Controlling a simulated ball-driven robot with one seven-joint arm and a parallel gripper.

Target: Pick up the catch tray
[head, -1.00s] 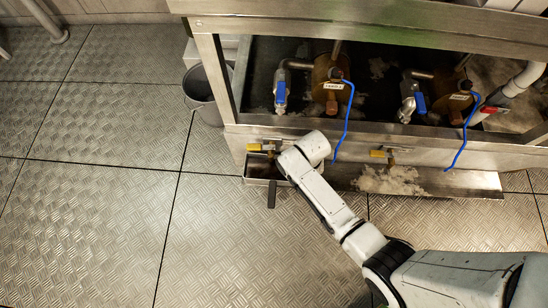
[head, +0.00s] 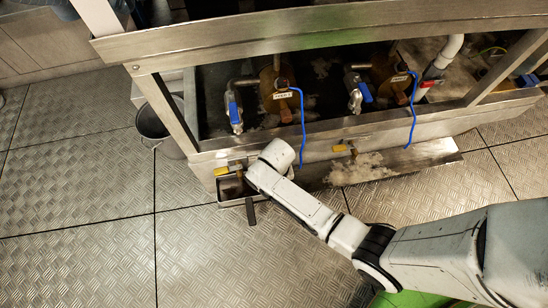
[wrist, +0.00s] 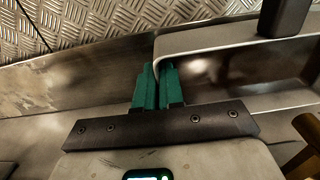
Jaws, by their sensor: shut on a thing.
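The catch tray (head: 231,201) is a small open metal box with a black handle. In the head view it sits low at the front of the steel frame, under the left yellow-handled valve. In the wrist view its pale rim and inner wall (wrist: 235,66) are to the right, with the black handle at the top right. My gripper (wrist: 157,74) has green fingers close together on the tray's near-left wall, shut on it. In the head view my white wrist hides the fingers and part of the tray. I cannot tell whether the tray is lifted.
A grey bucket (head: 158,128) stands left of the steel frame (head: 330,150). A long metal ledge (head: 420,155) with pale crust on it juts out to the right of the tray. Blue hoses hang over the frame's front. The checkered metal floor (head: 90,240) at the left is clear.

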